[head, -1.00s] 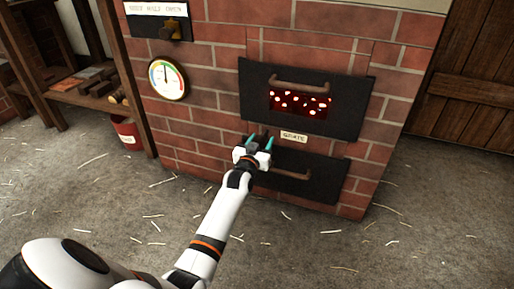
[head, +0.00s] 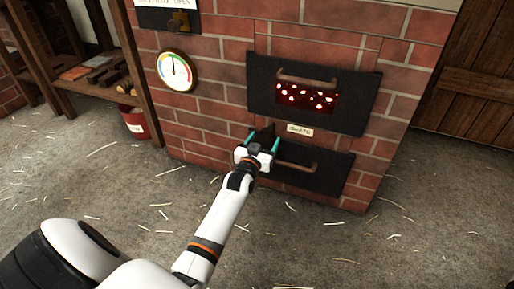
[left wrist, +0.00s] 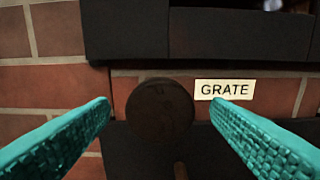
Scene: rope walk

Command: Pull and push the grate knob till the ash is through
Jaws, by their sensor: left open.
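The grate knob (left wrist: 160,108) is a dark round knob in the left wrist view, just left of the label reading GRATE (left wrist: 224,90). My left gripper (left wrist: 160,115) is open, with one teal finger on each side of the knob and a visible gap to both. In the head view my left gripper (head: 263,142) is at the brick front, at the upper left of the lower door (head: 325,178), and the knob shows dark between its fingers. Glowing embers (head: 306,97) show in the window of the upper door (head: 355,105). I see no ash. My right gripper is not in view.
A red bucket (head: 135,123) stands below a wooden shelf (head: 90,85). The straw-strewn floor (head: 400,235) in front is clear.

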